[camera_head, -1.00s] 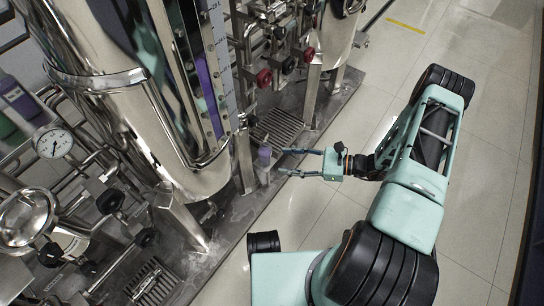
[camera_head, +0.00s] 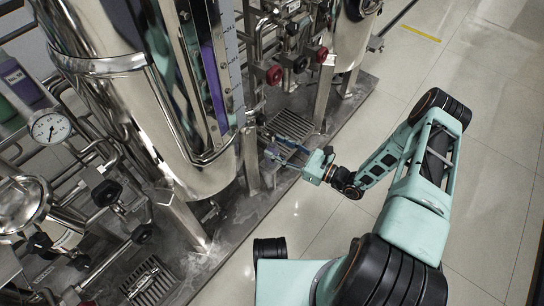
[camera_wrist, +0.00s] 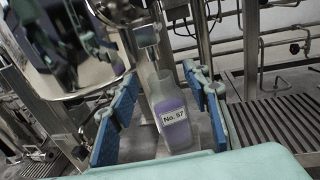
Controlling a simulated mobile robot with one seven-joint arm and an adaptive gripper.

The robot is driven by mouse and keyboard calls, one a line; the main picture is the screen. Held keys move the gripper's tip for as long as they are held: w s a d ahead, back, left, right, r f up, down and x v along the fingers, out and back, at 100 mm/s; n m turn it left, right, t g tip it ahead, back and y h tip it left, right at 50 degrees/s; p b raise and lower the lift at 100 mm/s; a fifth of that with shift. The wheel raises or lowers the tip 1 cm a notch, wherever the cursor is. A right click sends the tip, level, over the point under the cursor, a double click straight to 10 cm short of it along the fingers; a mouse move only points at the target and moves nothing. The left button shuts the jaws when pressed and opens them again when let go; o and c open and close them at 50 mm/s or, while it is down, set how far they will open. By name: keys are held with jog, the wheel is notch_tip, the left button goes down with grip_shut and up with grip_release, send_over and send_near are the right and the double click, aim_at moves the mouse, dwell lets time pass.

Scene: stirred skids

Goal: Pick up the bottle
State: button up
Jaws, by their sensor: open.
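A clear bottle with purple liquid, a narrow neck and a white label reading "No. 57" (camera_wrist: 173,103) stands upright in the wrist view. My gripper (camera_wrist: 159,76) is open, with one blue-padded finger on each side of the bottle in the picture. A gap shows on both sides, wider on the left, so neither finger appears to touch it. In the head view my gripper (camera_head: 273,147) reaches left over the skid edge, beside a metal leg. There the bottle is mostly hidden by the fingers and I cannot make it out clearly.
A large steel tank (camera_head: 165,110) and its leg (camera_head: 251,160) stand close left of my gripper. Red-handled valves (camera_head: 275,75) and a floor grate (camera_head: 292,124) lie behind. Other bottles (camera_head: 24,88) stand at far left. The tiled floor (camera_head: 330,215) is clear.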

jog(key=shift+x, duration=1.2)
grip_shut()
